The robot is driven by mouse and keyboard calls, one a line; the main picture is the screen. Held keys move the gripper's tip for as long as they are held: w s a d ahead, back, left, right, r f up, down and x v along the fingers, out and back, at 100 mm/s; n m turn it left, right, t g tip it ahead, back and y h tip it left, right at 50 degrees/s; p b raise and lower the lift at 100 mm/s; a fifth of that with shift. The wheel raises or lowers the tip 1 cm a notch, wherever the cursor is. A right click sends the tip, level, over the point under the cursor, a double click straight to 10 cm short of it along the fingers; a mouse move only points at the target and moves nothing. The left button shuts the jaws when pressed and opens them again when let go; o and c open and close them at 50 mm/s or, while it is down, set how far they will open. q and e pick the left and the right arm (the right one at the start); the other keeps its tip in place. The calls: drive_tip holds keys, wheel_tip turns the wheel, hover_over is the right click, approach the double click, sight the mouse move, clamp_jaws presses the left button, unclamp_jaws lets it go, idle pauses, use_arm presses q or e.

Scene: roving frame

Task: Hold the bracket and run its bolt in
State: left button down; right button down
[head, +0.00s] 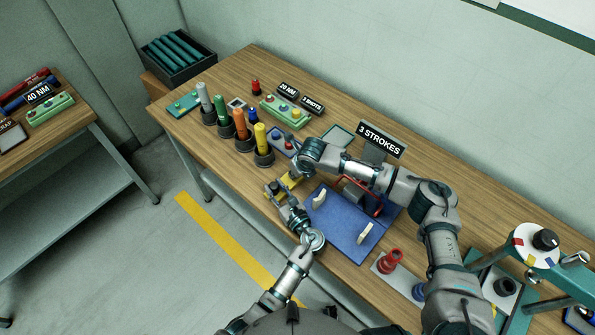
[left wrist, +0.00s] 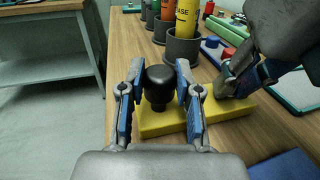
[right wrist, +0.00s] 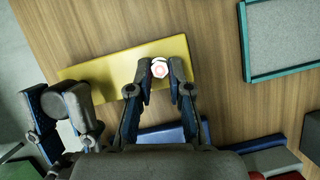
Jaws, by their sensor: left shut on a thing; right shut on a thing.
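The yellow bracket (head: 293,181) lies flat near the table's front edge; it also shows in the left wrist view (left wrist: 160,122) and right wrist view (right wrist: 110,72). My left gripper (left wrist: 160,92) is shut on the bracket's black knob (left wrist: 160,80). My right gripper (right wrist: 159,76) is shut on the bolt, whose pale pink head (right wrist: 159,68) shows between its fingertips over the bracket. The bolt's shank is hidden, so how deep it sits cannot be told. In the head view, my right wrist covers part of the bracket.
A blue board (head: 338,228) with white pegs lies right of the bracket. Several cups with coloured tubes (head: 240,124) stand behind left. A "3 STROKES" sign (head: 381,140) stands at the back. A plate with red and blue knobs (head: 390,262) lies at the front right.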

drive_tip(key=m+h, duration=0.1)
drive_tip(key=m, duration=0.2)
drive_tip(key=m+h, duration=0.1)
drive_tip(key=m, duration=0.1)
drive_tip(key=shift+a+m+t, duration=0.15)
drive_tip(key=shift+m+t, duration=0.25)
drive_tip(key=m+h, duration=0.1)
drive_tip(key=m, duration=0.2)
drive_tip(key=m+h, duration=0.1)
drive_tip(key=m, duration=0.2)
drive_tip(key=shift+w+a+g+h, duration=0.1)
drive_tip(key=shift+a+g+h, duration=0.05)
drive_tip(key=shift+g+h, duration=0.15)
drive_tip(key=m+h, duration=0.1)
drive_tip(key=m, duration=0.2)
drive_tip(key=m+g, duration=0.1)
drive_tip(key=m, duration=0.2)
drive_tip(key=shift+w+a+m+g+h, duration=0.15)
drive_tip(key=shift+m+g+h, duration=0.15)
drive_tip(key=shift+h, duration=0.1)
drive_tip(key=m, duration=0.2)
drive_tip(key=m+g, duration=0.1)
drive_tip(key=m, duration=0.1)
drive_tip(key=m+g, duration=0.1)
drive_tip(key=m, duration=0.1)
drive_tip(key=shift+w+h, duration=0.3)
drive_tip(key=shift+w, duration=0.05)
drive_tip(key=shift+m+g, duration=0.3)
